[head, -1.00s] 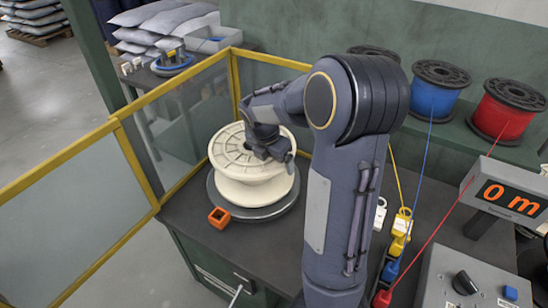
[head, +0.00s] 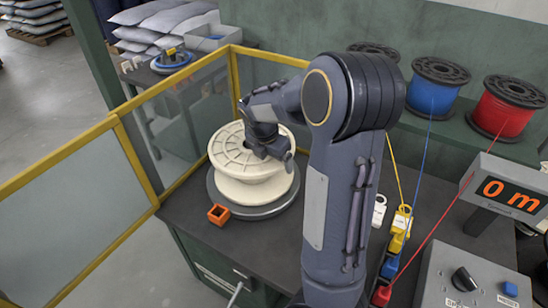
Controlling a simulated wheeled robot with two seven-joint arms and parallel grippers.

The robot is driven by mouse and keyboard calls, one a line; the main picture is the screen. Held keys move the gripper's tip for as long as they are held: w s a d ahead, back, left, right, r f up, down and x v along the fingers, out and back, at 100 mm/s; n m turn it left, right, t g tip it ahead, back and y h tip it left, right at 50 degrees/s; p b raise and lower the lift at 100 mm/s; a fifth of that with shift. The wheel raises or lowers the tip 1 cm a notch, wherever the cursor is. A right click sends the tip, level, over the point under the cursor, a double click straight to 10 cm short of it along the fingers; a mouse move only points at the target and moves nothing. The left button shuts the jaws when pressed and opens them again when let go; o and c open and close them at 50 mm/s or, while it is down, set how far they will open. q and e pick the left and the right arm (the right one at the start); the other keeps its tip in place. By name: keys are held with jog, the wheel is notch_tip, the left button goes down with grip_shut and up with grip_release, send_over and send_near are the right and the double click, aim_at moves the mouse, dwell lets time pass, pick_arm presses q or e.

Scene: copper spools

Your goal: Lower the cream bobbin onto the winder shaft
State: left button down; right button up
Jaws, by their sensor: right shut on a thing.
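The cream bobbin (head: 245,178) sits low over the round grey winder plate (head: 262,211), flange up and roughly level. My right gripper (head: 268,152) is at the middle of the bobbin's top flange and is shut on the bobbin. The arm and gripper cover part of the bobbin's centre and its right side. The winder shaft is hidden by the bobbin. I cannot tell whether the bobbin's lower flange touches the plate. My left gripper is not in view.
An orange square block (head: 218,214) lies on the table just left of the plate. A yellow-framed clear guard (head: 190,125) stands behind and left. Blue (head: 437,90) and red (head: 507,108) wire spools, a meter display (head: 508,195) and a control box (head: 470,275) are at right.

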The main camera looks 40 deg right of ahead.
jog(key=shift+w+a, duration=0.3)
jog(key=o, duration=1.6)
jog(key=shift+f, duration=0.1)
jog(key=p+v, duration=0.1)
jog(key=v, duration=0.6)
jog(key=shift+d+r, duration=0.1)
jog(key=shift+r, duration=0.1)
jog(key=shift+s+r, duration=0.1)
jog(key=shift+r, duration=0.35)
jog(key=shift+s+d+f, duration=0.1)
jog(key=shift+s+d, duration=0.05)
jog(key=shift+s, duration=0.05)
